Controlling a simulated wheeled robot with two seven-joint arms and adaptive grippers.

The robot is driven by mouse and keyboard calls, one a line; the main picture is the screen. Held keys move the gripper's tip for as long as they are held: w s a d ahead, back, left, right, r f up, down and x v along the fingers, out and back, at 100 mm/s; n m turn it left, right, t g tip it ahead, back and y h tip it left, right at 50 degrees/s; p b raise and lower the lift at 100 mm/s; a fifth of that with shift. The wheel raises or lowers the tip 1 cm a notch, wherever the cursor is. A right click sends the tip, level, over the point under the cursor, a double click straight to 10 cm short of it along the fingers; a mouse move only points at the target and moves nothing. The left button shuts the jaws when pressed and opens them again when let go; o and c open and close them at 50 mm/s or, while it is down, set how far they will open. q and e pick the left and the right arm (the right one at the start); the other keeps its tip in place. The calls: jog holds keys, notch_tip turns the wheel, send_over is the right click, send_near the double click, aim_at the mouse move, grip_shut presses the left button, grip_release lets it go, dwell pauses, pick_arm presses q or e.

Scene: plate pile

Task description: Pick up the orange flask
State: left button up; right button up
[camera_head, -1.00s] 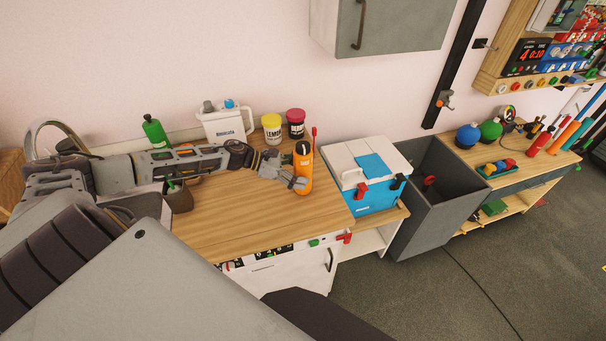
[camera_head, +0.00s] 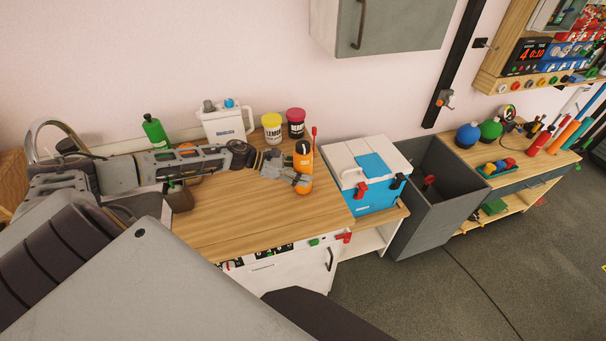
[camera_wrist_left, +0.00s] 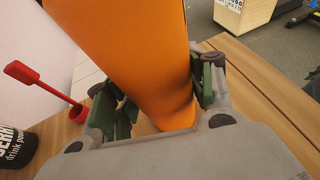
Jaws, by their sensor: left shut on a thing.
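The orange flask (camera_head: 306,164) stands upright near the right end of the wooden counter (camera_head: 235,216). It has a dark top. My left gripper (camera_head: 301,178) reaches it from the left and is shut around its body. In the left wrist view the flask (camera_wrist_left: 130,45) fills the middle, with the fingers of my left gripper (camera_wrist_left: 160,98) on both sides of it. I cannot tell whether its base touches the counter. My right gripper is not in view.
Yellow-lidded (camera_head: 272,128) and magenta-lidded (camera_head: 296,123) jars stand behind the flask. A red-tipped upright piece (camera_head: 314,136) is close behind it. A white and blue cooler (camera_head: 372,172) stands to the right. A white jug (camera_head: 226,122) and green bottle (camera_head: 154,131) are farther left.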

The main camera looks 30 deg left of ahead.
pick_arm(q)
jog(key=c, duration=0.6)
jog(key=shift+r, duration=0.25)
jog(key=shift+c, duration=0.2)
notch_tip(320, 180, up, 18)
jog(key=shift+f+b, duration=0.2)
jog(key=shift+b, duration=0.75)
